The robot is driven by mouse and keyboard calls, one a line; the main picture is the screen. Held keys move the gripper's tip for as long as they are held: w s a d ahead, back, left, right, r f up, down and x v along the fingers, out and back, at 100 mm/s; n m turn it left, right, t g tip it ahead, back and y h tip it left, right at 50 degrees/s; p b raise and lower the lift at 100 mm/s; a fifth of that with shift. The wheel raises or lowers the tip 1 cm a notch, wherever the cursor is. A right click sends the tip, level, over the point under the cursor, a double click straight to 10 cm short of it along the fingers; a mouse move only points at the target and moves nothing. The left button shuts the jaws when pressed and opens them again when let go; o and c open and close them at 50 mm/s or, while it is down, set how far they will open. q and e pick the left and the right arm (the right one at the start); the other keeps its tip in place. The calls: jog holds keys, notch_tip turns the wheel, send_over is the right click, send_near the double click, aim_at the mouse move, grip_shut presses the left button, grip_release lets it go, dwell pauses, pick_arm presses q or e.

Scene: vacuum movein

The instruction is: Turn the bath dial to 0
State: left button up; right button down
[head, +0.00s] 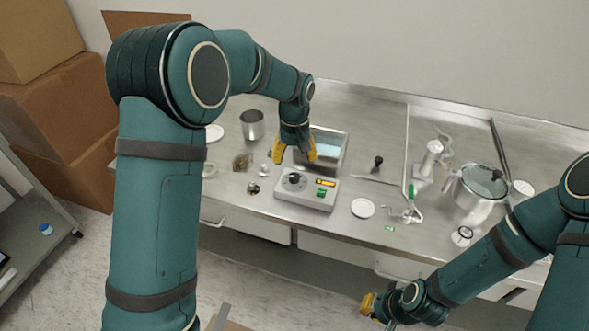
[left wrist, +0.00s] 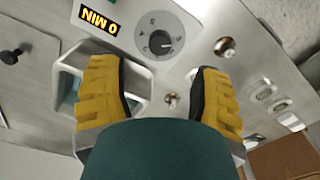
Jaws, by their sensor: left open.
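The bath (head: 308,197) is a pale box with a water-filled metal basin (head: 330,143) behind its sloped front panel. The bath dial (head: 294,178) is a dark round knob on a grey scale; it also shows in the left wrist view (left wrist: 158,40). Its scale marks are too small to read surely.
A metal beaker (head: 252,125) and several small items stand left of the bath. A white disc (head: 362,208), a black-knobbed stopper (head: 377,162) and a lidded pot (head: 480,190) are to the right. The steel counter (head: 340,222) is clear in front of the bath.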

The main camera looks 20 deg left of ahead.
aim_at(295, 176)
pick_arm(q)
jog(key=shift+r, duration=2.2)
jog(key=shift+f, duration=0.1)
